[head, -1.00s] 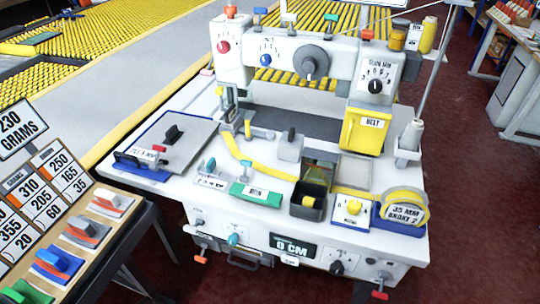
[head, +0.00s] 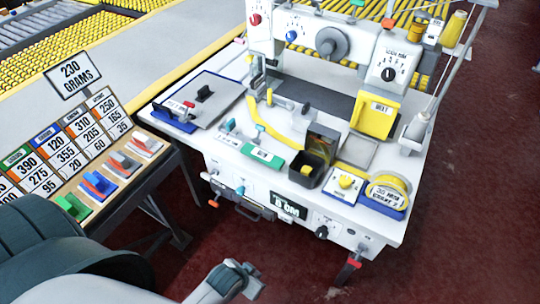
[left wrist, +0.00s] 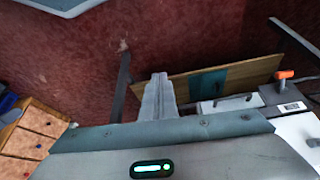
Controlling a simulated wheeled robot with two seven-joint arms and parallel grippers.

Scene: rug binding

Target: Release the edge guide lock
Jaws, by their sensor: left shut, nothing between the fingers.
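The white binding machine (head: 225,160) stands in the middle of the head view. No readable label marks the edge guide lock, so I cannot tell which part it is. Small levers with teal tops (head: 229,125) stand on its tabletop, left of a green block (head: 262,156). On the front face are a teal knob (head: 240,190), an orange-tipped lever (head: 213,203) and a red-topped part (head: 354,263) low at the right. My left gripper (head: 241,276) is shut and empty, in front of and below the machine's front; its fingers also show in the left wrist view (left wrist: 158,82). My right gripper is not in view.
A sloped rack of number cards and coloured blocks (head: 97,186) stands left of the machine. A display (head: 289,207) and black dial (head: 322,232) sit on the front. The left wrist view shows an orange knob (left wrist: 284,75) and a wooden board (left wrist: 222,77). Red floor is open at right.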

